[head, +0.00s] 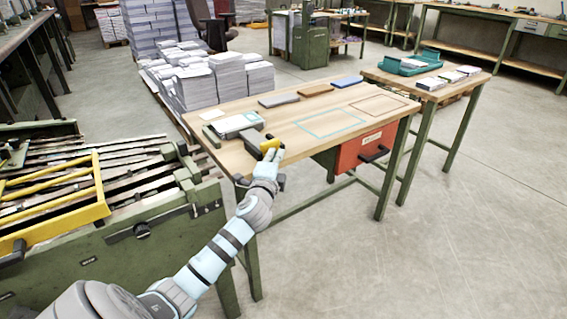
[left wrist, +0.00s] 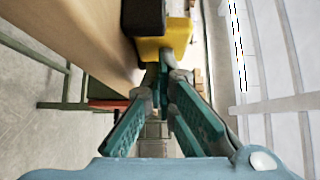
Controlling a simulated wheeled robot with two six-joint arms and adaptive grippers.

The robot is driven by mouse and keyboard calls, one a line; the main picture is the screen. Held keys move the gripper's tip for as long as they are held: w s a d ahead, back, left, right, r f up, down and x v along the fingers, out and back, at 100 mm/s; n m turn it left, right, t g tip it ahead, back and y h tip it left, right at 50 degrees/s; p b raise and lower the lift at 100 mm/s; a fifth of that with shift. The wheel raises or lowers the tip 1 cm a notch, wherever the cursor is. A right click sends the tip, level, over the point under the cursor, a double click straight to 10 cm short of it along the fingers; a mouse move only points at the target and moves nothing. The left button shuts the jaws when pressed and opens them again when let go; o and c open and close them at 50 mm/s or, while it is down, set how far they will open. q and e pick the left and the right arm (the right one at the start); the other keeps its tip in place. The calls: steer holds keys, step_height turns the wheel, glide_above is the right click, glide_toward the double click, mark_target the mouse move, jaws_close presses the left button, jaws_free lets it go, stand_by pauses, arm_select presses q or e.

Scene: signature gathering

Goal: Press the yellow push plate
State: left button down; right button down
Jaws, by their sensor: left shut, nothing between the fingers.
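The yellow push plate (head: 270,145) sits at the end of a dark grey device (head: 252,139) at the near left edge of the wooden table (head: 290,142). In the left wrist view the yellow plate (left wrist: 165,42) is straight ahead, beside a black block (left wrist: 143,17). My left gripper (head: 267,163) is shut and empty, its fingertips (left wrist: 163,62) at the plate. They look to be touching it or very close; I cannot tell which. The fingertips hide a small part of the plate. My right gripper is in neither view.
A red drawer (head: 362,147) with a black handle hangs under the table. A white-topped device (head: 238,124) and flat blocks lie on top. Paper stacks (head: 196,86) stand behind. A green machine with a yellow frame (head: 60,205) is at left. Floor to the right is clear.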

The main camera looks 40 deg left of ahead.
arm_select(q)
steer(key=shift+a+r, duration=0.1)
steer(key=shift+r, duration=0.05)
